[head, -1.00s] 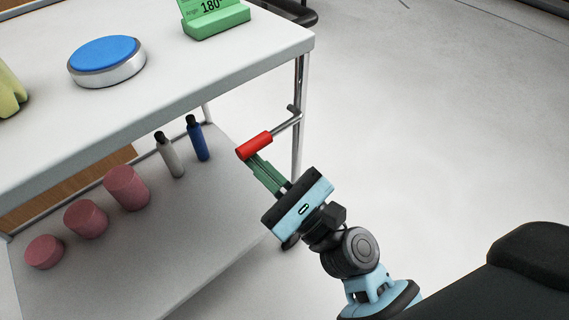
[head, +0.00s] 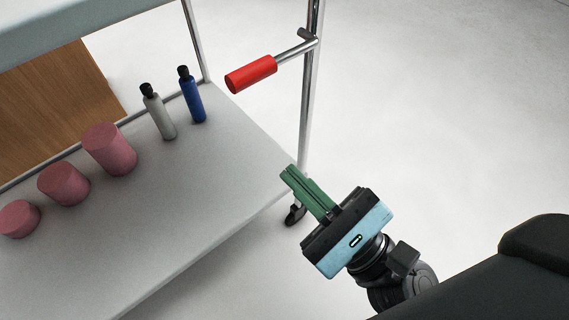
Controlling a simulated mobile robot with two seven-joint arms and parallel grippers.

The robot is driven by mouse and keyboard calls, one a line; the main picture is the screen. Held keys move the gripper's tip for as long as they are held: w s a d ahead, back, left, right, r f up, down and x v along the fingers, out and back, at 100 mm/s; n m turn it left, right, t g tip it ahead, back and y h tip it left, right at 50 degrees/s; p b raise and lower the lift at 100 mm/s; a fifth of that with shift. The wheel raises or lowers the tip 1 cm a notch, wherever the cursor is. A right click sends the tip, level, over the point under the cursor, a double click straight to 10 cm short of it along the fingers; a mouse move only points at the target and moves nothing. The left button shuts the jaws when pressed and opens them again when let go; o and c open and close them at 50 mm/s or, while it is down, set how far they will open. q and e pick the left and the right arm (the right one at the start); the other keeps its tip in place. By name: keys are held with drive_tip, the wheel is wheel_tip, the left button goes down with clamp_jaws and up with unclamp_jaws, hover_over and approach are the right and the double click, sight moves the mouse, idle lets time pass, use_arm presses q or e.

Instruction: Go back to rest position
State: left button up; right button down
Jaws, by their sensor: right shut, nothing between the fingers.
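My right gripper (head: 290,173) shows in the head view, right of centre, with its green fingers together and nothing between them. Its fingers point up and left, toward the cart's corner post. It is apart from the red handle (head: 251,74), which sticks out on a metal bar from the post above it. My left gripper is not in the head view.
The cart's lower shelf (head: 215,205) holds a grey bottle (head: 158,113), a blue bottle (head: 191,97) and pink cylinders (head: 110,149). The upper shelf (head: 75,22) edge shows at top left. A caster (head: 295,213) stands below the post. The floor (head: 450,120) to the right is clear.

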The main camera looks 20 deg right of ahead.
drive_tip(key=shift+s+d+f, duration=0.1)
drive_tip(key=shift+s, duration=0.25)
idle(0.4)
